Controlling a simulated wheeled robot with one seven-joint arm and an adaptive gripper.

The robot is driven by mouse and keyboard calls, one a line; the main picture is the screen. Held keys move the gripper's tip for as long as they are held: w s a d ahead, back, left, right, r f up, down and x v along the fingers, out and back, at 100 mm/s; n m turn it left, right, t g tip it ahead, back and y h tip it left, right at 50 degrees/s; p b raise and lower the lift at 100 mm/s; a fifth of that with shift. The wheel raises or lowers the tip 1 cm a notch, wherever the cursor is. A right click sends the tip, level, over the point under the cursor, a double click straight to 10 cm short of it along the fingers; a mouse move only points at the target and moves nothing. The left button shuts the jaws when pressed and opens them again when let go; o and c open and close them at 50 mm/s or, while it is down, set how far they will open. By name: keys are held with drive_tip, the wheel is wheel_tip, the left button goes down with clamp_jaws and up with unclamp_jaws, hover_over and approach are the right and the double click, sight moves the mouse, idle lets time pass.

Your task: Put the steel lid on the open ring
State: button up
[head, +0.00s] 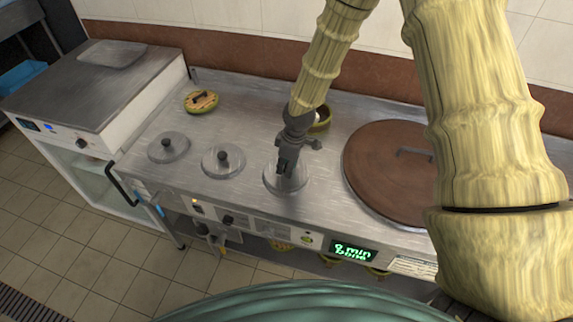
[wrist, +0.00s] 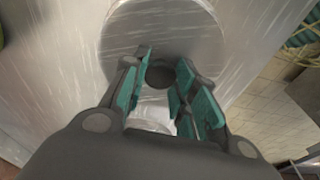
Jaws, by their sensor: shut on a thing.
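My gripper (head: 285,167) is shut on the dark knob (wrist: 160,75) of a round steel lid (head: 297,181). The teal finger pads stand on both sides of the knob in the wrist view, where the lid (wrist: 125,35) shows as a grey disc. The lid is at the right end of a row of lids on the steel counter. I cannot tell whether it touches the counter. No open ring is clearly seen; the held lid and gripper hide the surface beneath. A pale patch (wrist: 155,124) shows between the fingers, partly hidden.
Two knobbed steel lids (head: 169,147) (head: 222,162) lie to the left on the counter (head: 255,112). A yellow-green pot (head: 321,120) stands behind my gripper. A large brown lid (head: 385,165) is at right. A lit display (head: 353,251) is on the front.

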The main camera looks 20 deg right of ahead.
drive_tip(key=shift+f, duration=0.55)
drive_tip(key=o, duration=0.8)
drive_tip(key=r+p, duration=0.2)
drive_tip(key=r, duration=0.1)
drive_tip(key=d+r+p, duration=0.1)
drive_tip(key=r+p, duration=0.2)
drive_tip(key=r, duration=0.1)
drive_tip(key=s+r+p, duration=0.1)
drive_tip(key=r+p, duration=0.1)
drive_tip(key=r, duration=0.2)
drive_tip(key=shift+d+p, duration=0.15)
drive_tip(key=shift+p, duration=0.2)
idle(0.5)
idle(0.4)
